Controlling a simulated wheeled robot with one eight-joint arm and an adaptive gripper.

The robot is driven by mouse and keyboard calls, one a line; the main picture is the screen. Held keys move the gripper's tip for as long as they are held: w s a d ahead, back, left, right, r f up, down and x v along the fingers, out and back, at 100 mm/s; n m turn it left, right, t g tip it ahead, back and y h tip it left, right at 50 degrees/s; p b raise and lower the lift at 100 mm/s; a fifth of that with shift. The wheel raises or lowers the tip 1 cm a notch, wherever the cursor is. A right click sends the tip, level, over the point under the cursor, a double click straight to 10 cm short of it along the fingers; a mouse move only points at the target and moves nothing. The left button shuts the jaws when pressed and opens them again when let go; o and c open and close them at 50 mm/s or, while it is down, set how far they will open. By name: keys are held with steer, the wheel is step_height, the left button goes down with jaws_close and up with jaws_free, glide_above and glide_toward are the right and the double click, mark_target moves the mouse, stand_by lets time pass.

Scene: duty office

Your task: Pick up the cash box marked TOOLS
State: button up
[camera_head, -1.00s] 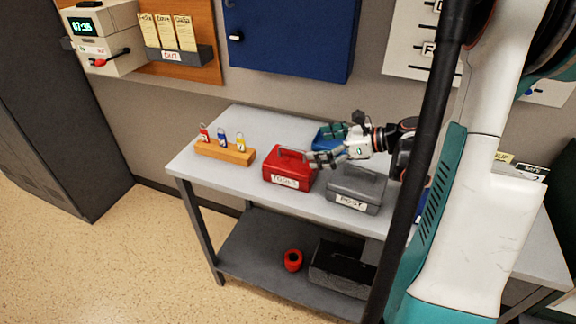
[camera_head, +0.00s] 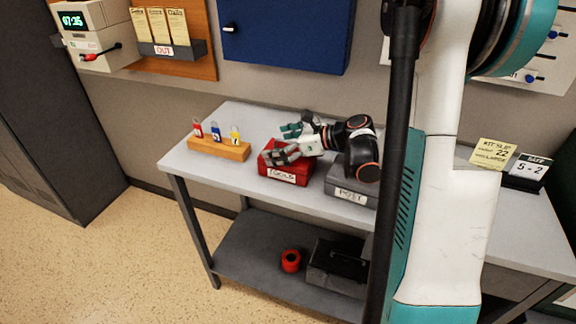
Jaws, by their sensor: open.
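The red cash box (camera_head: 284,175) marked TOOLS stands on the grey table, its white label facing the front. My gripper (camera_head: 281,143) is open, with its fingers over the top of the red box and pointing left. One finger is on the near side and one on the far side in the picture. The fingers and hand hide much of the lid, and the handle cannot be made out. I cannot tell whether the fingers touch the box.
A grey box (camera_head: 349,193) marked POST stands close on the right, under my wrist. Cards (camera_head: 492,153) stand at the right. The lower shelf (camera_head: 248,257) holds a red ring (camera_head: 291,260) and an open dark box (camera_head: 338,265).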

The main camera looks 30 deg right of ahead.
steer(key=shift+w, duration=0.1)
steer(key=shift+c, duration=0.6)
steer(key=shift+a, duration=0.1)
steer(key=c, duration=1.7)
steer(key=shift+r, duration=0.1)
